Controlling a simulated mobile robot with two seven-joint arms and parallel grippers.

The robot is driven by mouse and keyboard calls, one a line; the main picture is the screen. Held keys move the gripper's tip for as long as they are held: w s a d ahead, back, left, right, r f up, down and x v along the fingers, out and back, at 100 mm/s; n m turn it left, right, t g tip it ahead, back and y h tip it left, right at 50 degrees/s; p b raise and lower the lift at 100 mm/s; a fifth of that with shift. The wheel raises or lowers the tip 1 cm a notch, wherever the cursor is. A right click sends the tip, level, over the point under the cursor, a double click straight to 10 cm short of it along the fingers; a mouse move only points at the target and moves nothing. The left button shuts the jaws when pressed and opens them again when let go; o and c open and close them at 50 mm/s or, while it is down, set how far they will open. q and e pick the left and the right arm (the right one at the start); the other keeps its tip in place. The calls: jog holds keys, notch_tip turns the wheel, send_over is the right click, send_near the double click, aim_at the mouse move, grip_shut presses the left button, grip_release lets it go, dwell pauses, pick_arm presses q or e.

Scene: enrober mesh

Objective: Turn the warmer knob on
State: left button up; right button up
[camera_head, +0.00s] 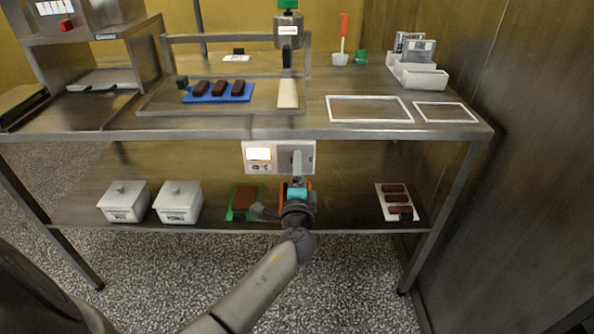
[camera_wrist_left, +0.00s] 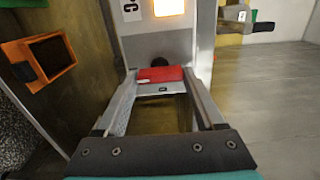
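The warmer's light panel (camera_head: 258,167) hangs under the front of the worktop, with a lit display (camera_head: 259,154). The display also shows in the left wrist view (camera_wrist_left: 169,7). My left gripper (camera_head: 297,170) is up at the panel's right part and hides the knob in the head view. In the left wrist view, a red-faced knob (camera_wrist_left: 160,74) lies between the fingertips of the left gripper (camera_wrist_left: 161,87). The fingers are spread, one on each side of it. I cannot tell whether they touch it. My right gripper is out of view.
The lower shelf holds two white lidded boxes (camera_head: 177,203), a green tray (camera_head: 241,202) and a white tray of brown bars (camera_head: 396,202). An orange-rimmed container (camera_wrist_left: 24,50) sits beside my left gripper. The worktop edge (camera_head: 350,133) is just above it.

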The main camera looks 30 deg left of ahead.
pick_arm(q)
jog(key=o, duration=0.4)
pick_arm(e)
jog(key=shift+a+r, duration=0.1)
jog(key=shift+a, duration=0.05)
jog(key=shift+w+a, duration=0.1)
pick_arm(q)
jog(key=p+v, duration=0.1)
jog(key=v, duration=1.4)
jog(key=shift+s, duration=0.15)
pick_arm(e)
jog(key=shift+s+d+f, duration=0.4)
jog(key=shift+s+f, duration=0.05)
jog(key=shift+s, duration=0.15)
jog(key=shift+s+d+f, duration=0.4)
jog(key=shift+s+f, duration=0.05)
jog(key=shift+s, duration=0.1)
